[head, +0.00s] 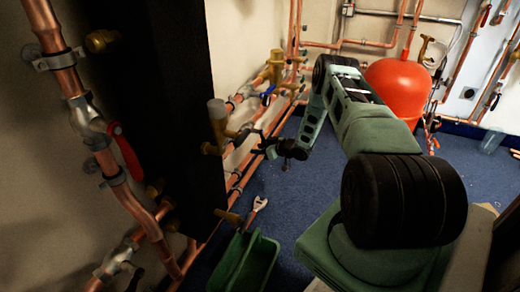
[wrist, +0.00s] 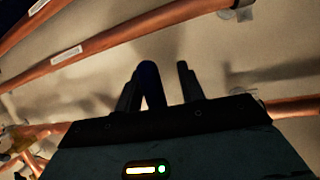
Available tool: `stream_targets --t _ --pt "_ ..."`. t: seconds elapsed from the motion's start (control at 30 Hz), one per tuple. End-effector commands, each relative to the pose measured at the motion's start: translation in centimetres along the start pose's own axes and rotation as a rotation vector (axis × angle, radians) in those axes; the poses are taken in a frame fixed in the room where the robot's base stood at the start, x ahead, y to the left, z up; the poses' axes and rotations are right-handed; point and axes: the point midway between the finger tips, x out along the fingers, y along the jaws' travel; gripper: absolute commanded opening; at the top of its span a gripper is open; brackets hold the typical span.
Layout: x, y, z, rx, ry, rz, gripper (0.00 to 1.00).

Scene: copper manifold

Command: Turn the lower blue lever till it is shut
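My gripper (head: 262,146) is at the copper pipes behind the dark column in the head view. In the wrist view my gripper (wrist: 160,78) has its two dark fingers apart. A dark blue lever (wrist: 150,84) stands between them, close to the left finger; I cannot tell whether it touches. The right finger is clear of it. The lever's valve body is hidden behind my gripper. Another blue lever (head: 268,91) shows higher and farther back on the pipes in the head view. The lever at my gripper cannot be made out there.
A dark column (head: 165,110) stands left of my gripper. A brass valve (head: 217,118) sticks out close by. A red lever (head: 126,152) is on the near left pipe. A green bin (head: 244,262) and a red-handled wrench (head: 256,209) are below. A red tank (head: 398,90) stands behind my arm.

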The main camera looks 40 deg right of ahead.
Motion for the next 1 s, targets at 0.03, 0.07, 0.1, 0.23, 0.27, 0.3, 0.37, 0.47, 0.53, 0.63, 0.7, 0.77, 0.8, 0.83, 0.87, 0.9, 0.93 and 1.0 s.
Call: stream_targets --t 0.03,0.07,0.1,0.23,0.27,0.3,0.37,0.47,0.53,0.63,0.7,0.77,0.8,0.83,0.87,0.9,0.93,1.0 --pt "0.0 0.1 0.0 -0.001 0.001 0.001 0.39" --pt "-0.1 0.1 -0.1 -0.001 0.001 0.001 0.39" --pt "-0.2 0.1 -0.1 -0.001 0.001 0.002 0.39" --pt "-1.5 0.1 -0.3 -0.001 0.001 0.002 0.39" --pt "-2.0 0.1 -0.3 -0.001 0.001 0.002 0.39" --pt "-2.8 0.1 -0.4 -0.001 0.0 0.003 0.39" --pt "-4.1 0.2 -0.4 0.0 0.0 0.004 0.39" --pt "-6.5 0.1 -0.5 0.001 0.0 0.004 0.39" --pt "-8.2 0.1 -0.4 0.001 -0.001 0.004 0.39" --pt "-10.5 0.1 -0.4 0.0 0.0 0.004 0.39" --pt "-12.1 0.1 -0.4 0.001 -0.001 0.003 0.39" --pt "-13.3 0.0 -0.3 0.002 -0.001 0.003 0.39" --pt "-14.1 0.1 -0.2 0.002 -0.001 0.003 0.39" --pt "-14.6 0.0 -0.2 0.001 0.0 0.002 0.39" --pt "-15.1 0.0 -0.2 0.001 -0.001 0.002 0.39" --pt "-15.6 0.0 -0.2 0.001 -0.001 0.001 0.39" --pt "-16.0 0.0 -0.1 0.0 -0.001 0.001 0.39" --pt "-16.7 0.0 -0.1 0.0 0.0 0.001 0.39"
